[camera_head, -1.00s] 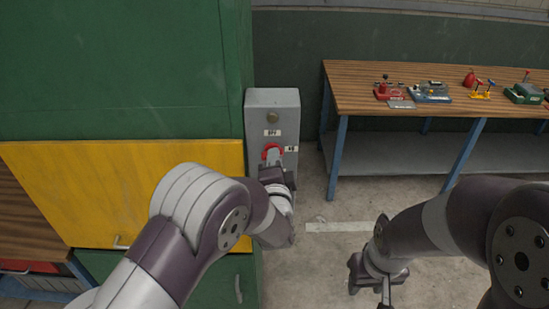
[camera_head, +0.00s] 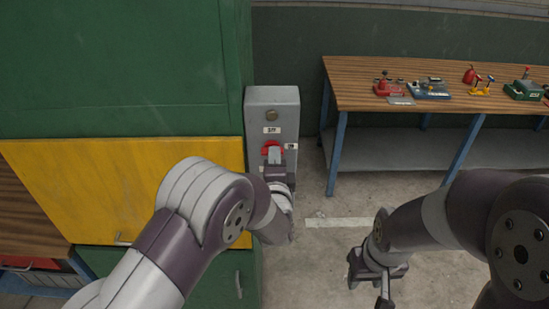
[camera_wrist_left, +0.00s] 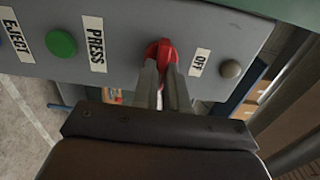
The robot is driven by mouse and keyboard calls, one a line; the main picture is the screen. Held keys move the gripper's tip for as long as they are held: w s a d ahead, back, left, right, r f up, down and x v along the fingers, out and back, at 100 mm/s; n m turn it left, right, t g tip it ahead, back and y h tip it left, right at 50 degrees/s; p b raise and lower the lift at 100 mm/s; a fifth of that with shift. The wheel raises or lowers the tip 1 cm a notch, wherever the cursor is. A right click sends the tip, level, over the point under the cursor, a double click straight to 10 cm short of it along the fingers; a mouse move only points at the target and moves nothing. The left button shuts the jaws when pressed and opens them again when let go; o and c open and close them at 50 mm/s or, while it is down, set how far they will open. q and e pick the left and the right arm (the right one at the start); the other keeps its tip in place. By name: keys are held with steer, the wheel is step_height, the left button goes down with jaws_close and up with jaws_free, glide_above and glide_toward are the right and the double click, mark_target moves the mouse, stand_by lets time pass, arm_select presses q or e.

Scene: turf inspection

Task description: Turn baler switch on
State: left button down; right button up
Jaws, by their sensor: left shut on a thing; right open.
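The red switch knob (camera_head: 266,149) sits on the front of the upright grey control box (camera_head: 287,103), below a label reading OFF and beside a small label on its right. My left gripper (camera_head: 274,156) is at the knob. In the left wrist view its two fingers (camera_wrist_left: 167,72) are shut on the red knob (camera_wrist_left: 165,45) and hide part of it. My right gripper (camera_head: 378,283) is open and empty over the floor at the lower middle, well away from the box.
In the left wrist view, a green button (camera_wrist_left: 61,42) sits beside PRESS and EJECT labels, and a dull round button (camera_wrist_left: 230,68) beside OFF. A green cabinet with a yellow panel (camera_head: 110,180) adjoins the box on the left. A wooden-topped workbench (camera_head: 440,105) with tools stands right.

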arm_select(q)
steer(key=c, duration=1.2)
jaws_free()
steer(key=shift+o, duration=0.2)
steer(key=s+b, duration=0.5)
steer(key=s, duration=0.7)
steer(key=shift+s, duration=0.3)
